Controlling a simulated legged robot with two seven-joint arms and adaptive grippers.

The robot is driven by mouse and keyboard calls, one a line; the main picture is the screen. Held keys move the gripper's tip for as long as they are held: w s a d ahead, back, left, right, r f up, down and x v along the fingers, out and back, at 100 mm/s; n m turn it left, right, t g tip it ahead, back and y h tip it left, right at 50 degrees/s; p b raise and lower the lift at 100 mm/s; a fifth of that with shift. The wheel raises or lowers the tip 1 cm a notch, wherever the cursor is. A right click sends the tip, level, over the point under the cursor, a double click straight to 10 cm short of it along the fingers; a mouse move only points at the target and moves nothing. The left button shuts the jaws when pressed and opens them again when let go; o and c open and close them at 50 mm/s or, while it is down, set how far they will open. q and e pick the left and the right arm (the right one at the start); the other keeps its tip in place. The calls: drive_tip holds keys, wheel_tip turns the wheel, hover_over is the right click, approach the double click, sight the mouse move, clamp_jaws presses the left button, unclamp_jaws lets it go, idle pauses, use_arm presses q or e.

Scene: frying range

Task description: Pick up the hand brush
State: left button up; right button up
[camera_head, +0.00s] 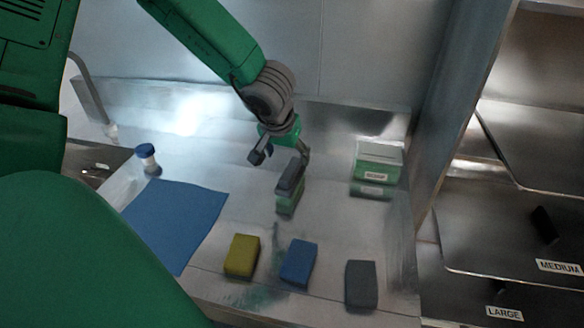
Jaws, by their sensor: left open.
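The gripper holds nothing. I cannot tell whether the right finger touches the brush. My right gripper is not in view.
Yellow (242,256), blue (299,262) and grey (361,284) sponges line the counter's front. A blue cloth (176,222) and a blue-capped bottle (148,158) lie left. A green labelled box (379,161) stands right. Metal shelves (510,225) are beyond the right-hand upright.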

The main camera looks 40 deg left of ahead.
sight(288, 167)
use_arm(q)
drive_tip(key=x, duration=0.5)
drive_tip(key=shift+w+a+f+b, duration=0.2)
drive_tip(key=shift+a+b, duration=0.1)
drive_tip(key=shift+b, duration=0.1)
drive_tip(key=shift+w+a+f, duration=0.15)
drive_tip(key=shift+a+f, duration=0.3)
drive_tip(key=shift+f, duration=0.05)
drive_tip(key=x, duration=0.2)
drive_tip(key=d+b+x, duration=0.1)
drive_tip(key=x, duration=0.1)
drive_tip(key=shift+f, duration=0.15)
drive_tip(key=shift+w+d+f, duration=0.1)
drive_tip(key=shift+d, duration=0.05)
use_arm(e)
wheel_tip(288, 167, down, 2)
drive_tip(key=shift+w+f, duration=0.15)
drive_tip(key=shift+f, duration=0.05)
use_arm(q)
drive_tip(key=shift+a, duration=0.2)
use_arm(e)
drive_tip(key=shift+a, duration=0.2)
use_arm(q)
drive_tip(key=shift+a+f, duration=0.15)
drive_tip(key=shift+a, duration=0.1)
drive_tip(key=shift+d, duration=0.1)
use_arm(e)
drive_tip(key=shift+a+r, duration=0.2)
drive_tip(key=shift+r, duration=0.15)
